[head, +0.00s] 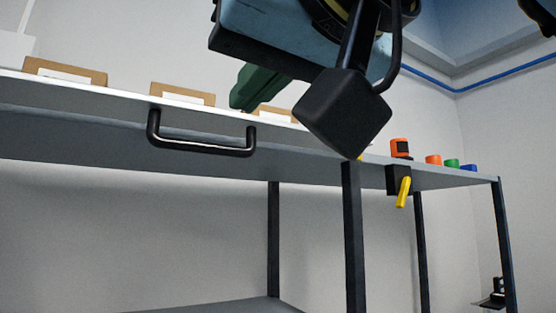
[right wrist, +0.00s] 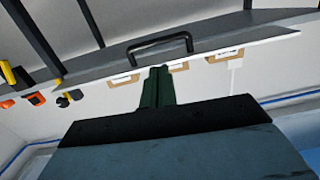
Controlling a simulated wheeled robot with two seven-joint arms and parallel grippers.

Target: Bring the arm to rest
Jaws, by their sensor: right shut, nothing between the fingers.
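My right gripper (head: 243,98) hangs in from the top of the head view, with a blue-grey body and dark green fingers. In the right wrist view the green fingers (right wrist: 157,72) are together, with nothing between them. A black block on my arm hides part of the table edge in the head view. My left gripper is not in view.
Cardboard-coloured boxes (head: 65,72) stand along the table top. An orange-and-black item (head: 400,148) and small orange, green and blue pieces (head: 452,163) are at the right end. A yellow lever (head: 403,192) hangs on the table front. Space below the table top looks open between dark legs.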

